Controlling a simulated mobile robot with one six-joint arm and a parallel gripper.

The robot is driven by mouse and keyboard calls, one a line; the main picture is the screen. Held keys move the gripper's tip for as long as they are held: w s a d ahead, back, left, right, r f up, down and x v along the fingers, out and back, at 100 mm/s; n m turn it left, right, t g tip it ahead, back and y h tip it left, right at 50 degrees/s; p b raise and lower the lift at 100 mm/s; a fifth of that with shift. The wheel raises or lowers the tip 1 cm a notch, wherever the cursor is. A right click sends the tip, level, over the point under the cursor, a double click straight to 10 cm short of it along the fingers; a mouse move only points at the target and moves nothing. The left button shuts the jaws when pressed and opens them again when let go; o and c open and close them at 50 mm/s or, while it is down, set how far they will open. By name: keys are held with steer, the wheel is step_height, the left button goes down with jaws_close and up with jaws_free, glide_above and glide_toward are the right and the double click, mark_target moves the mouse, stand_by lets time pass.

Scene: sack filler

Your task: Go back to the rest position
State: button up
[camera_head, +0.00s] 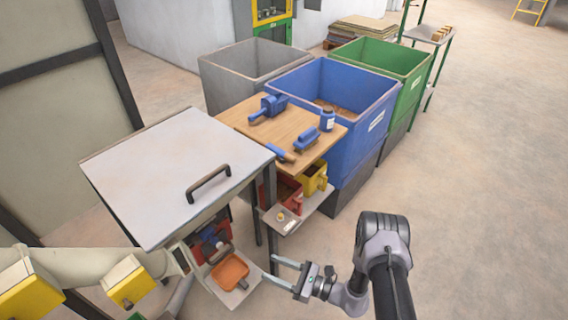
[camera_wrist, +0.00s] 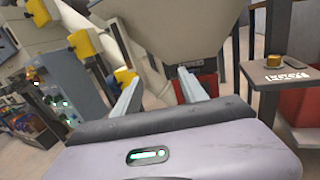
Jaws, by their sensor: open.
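My gripper (camera_head: 281,274) is at the lower middle of the head view, in front of the sack filler's low shelf and right of an orange scoop-like tray (camera_head: 230,271). Its two fingers are apart with nothing between them. In the wrist view my gripper (camera_wrist: 158,88) also shows open and empty, its fingers pointing toward a large pale hopper-like body (camera_wrist: 170,32). My dark arm reaches in from the lower right of the head view.
A lidded metal box (camera_head: 170,170) stands at left. Grey (camera_head: 215,85), blue (camera_head: 355,145) and green (camera_head: 405,65) bins stand behind. Yellow-ended machine parts (camera_head: 125,282) are lower left. The floor at right is clear.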

steer(key=s+r+n+g+h, duration=0.3)
steer(key=r+n+g, duration=0.75)
steer(key=r, duration=1.45)
steer(key=s+d+r+n+t+h, duration=0.8)
steer(key=s+d+r+h, duration=0.4)
steer(key=s+r, duration=0.3)
steer(key=shift+s+d+r+t, duration=0.4)
steer(key=shift+d+r+t, duration=0.15)
steer(key=shift+t, duration=0.2)
